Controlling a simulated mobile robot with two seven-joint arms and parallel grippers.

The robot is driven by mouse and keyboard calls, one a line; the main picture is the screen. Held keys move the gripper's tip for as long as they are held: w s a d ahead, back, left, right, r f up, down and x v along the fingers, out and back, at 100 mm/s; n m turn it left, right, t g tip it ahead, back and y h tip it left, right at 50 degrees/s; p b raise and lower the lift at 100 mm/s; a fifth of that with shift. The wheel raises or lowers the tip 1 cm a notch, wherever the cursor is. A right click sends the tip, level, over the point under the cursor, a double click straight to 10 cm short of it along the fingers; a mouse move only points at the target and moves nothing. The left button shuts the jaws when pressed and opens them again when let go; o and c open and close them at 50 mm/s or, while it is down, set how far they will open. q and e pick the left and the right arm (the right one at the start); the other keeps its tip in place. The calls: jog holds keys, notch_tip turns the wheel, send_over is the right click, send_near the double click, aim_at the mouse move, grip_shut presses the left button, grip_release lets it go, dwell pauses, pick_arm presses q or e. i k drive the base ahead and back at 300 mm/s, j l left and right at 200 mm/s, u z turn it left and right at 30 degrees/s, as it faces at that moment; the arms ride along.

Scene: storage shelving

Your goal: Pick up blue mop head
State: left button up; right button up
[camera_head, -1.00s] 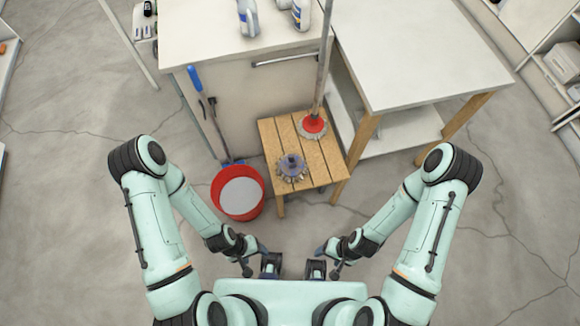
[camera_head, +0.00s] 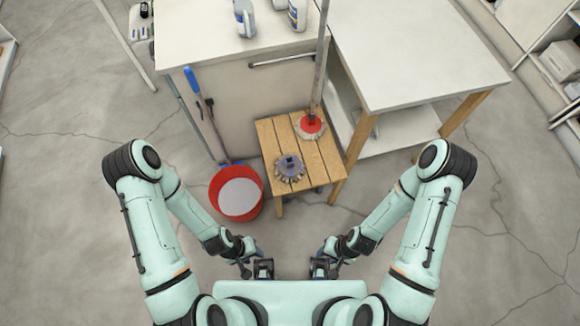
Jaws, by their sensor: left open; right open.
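The blue mop head (camera_head: 290,167) lies on the small wooden slatted stool (camera_head: 327,160), near its front left part, with a grey fringe around its blue top. My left gripper (camera_head: 263,268) is open and empty, low in front of my body, nearer to me than the stool. My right gripper (camera_head: 320,266) is open and empty beside it to the right. Both grippers are well apart from the mop head.
A red mop head (camera_head: 311,124) with an upright pole stands on the stool's back right. A red bucket (camera_head: 254,208) stands on the floor left of the stool. A white table (camera_head: 420,50) and a cabinet with bottles (camera_head: 245,18) stand behind. Floor lies clear at right.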

aim_at(289, 166)
jog(key=i+l, duration=0.15)
jog(key=l, duration=0.25)
jog(key=i+l, duration=0.15)
jog(key=l, duration=0.25)
jog(key=l+u, duration=0.15)
jog(key=u, duration=0.25)
jog(key=i+l+u, duration=0.1)
jog(key=u, duration=0.35)
jog(key=l+u, duration=0.15)
jog(key=u, duration=1.15)
